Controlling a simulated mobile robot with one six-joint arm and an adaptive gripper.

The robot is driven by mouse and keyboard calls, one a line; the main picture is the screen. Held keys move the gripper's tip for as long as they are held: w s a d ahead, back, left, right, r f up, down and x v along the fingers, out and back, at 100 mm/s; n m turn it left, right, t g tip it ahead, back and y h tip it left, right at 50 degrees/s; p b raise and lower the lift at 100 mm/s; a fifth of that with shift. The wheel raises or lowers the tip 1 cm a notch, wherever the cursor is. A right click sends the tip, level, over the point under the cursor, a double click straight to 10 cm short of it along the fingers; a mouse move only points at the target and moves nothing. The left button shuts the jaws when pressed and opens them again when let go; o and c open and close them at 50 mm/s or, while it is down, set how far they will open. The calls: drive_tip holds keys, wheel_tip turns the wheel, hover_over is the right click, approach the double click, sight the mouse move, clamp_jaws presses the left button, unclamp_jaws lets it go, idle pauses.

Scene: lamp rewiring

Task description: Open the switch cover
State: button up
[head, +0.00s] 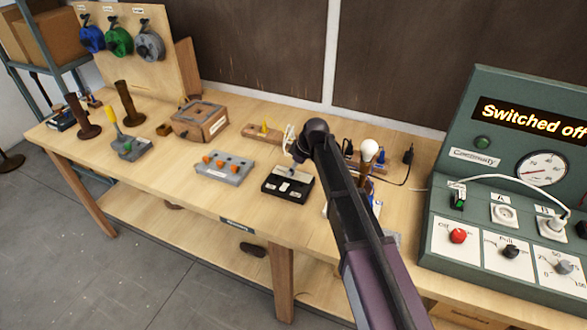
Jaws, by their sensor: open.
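My gripper (296,153) is at the end of my dark arm, above the workbench near a black tray. It is small in view, and its fingers look apart with nothing seen between them. The black tray (272,196) lies below it and holds several small pale pieces. I cannot clearly make out the switch cover. It may be among these small pieces or hidden behind my arm. Small white and blue parts (376,209) show partly beside my arm.
A lamp with a white bulb (369,149) stands right of my arm, with a black cord behind. A grey block with orange knobs (226,168) and a wooden box (200,121) are to the left. A green test panel (480,130) reading "Switched off" stands at right.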

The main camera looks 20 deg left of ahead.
clamp_jaws()
drive_tip(key=shift+w, duration=0.1)
drive_tip(key=shift+w+a+r+g, duration=0.15)
drive_tip(key=shift+w+g, duration=0.25)
drive_tip(key=shift+g, duration=0.5)
drive_tip(key=shift+w+r+m+g+b, duration=0.15)
drive_tip(key=shift+w+m+g+b, duration=0.3)
drive_tip(key=shift+g, duration=0.75)
drive_tip(key=g+b, duration=0.1)
drive_tip(key=w+g+b, duration=0.1)
drive_tip(key=g, duration=0.1)
drive_tip(key=shift+w+m+y+b, duration=0.25)
drive_tip(key=shift+m+y+b, duration=0.1)
drive_tip(key=shift+y, duration=0.05)
drive_tip(key=shift+w+r+g+b, duration=0.1)
drive_tip(key=shift+w+g+b, duration=0.1)
drive_tip(key=shift+g+b, duration=0.5)
drive_tip(key=shift+y, duration=0.3)
